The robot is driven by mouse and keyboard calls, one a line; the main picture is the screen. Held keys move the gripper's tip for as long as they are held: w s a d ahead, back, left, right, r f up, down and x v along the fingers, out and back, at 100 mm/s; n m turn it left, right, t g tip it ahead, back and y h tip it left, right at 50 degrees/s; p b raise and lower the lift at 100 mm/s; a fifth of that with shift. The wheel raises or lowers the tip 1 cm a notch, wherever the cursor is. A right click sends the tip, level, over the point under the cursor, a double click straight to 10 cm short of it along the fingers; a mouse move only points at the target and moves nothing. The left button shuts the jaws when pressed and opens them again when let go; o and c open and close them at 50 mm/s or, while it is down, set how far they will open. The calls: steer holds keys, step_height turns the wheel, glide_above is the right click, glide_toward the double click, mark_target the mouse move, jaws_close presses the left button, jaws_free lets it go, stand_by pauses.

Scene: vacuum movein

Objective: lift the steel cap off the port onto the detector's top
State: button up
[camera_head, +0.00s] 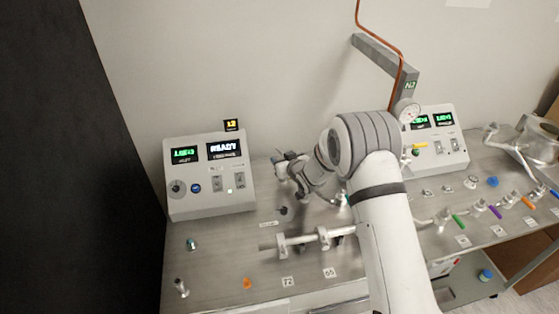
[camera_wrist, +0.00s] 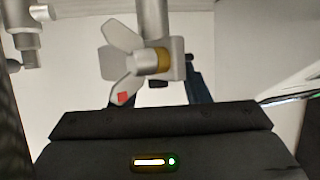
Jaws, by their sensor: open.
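My gripper (camera_wrist: 157,92) shows in the wrist view with its dark body across the bottom. Its dark fingers stand apart, partly hidden behind a grey winged clamp part (camera_wrist: 115,60). This part has a steel stem, a brass-coloured ring and a red mark. It appears close in front of the fingers; I cannot tell if they touch it. In the head view my wrist (camera_head: 290,168) is over the middle of the bench, and the fingers are too small to make out. I cannot pick out the steel cap, the port or the detector with certainty; my arm hides part of the bench.
A control box reading READY (camera_head: 210,175) stands at left, and another box (camera_head: 435,143) at right behind my arm. A steel pipe on stands (camera_head: 300,240) lies near the front edge. Several coloured-handled valves, including a purple one (camera_head: 495,212), line the right side.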

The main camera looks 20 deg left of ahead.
steer(key=shift+c, duration=0.3)
jaws_close()
stand_by(0.3)
step_height(320, 180, up, 10)
steer(key=b, duration=0.2)
steer(key=shift+f+b, duration=0.1)
steer(key=shift+b, duration=0.3)
step_height(320, 180, up, 3)
steer(key=shift+r+p, duration=0.15)
steer(key=shift+p, duration=0.8)
